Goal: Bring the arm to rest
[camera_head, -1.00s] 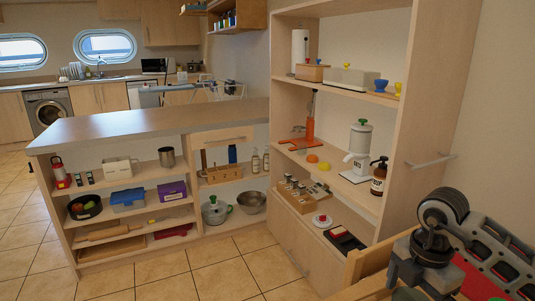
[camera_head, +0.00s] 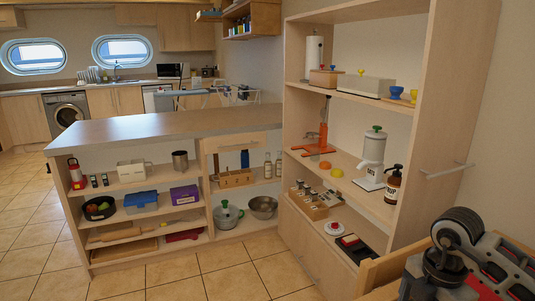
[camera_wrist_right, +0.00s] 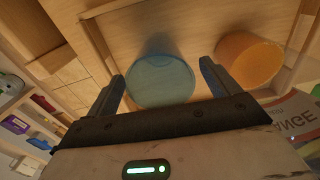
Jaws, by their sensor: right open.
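My right arm (camera_head: 462,262) is at the lower right of the head view, a dark jointed link beside the tall shelf unit; its gripper does not show clearly there. In the right wrist view my right gripper (camera_wrist_right: 162,72) is open, its two dark fingers spread apart. A teal round cup-like thing (camera_wrist_right: 160,82) shows between and beyond the fingers; I cannot tell how far off it is. My left gripper is not in view.
In the wrist view an orange round thing (camera_wrist_right: 250,60) and a lettered package (camera_wrist_right: 298,120) lie to the right, near wooden edges. In the head view a tall shelf unit (camera_head: 440,100), a wooden edge (camera_head: 385,275) and a counter (camera_head: 160,127) stand close. Tiled floor is free at left.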

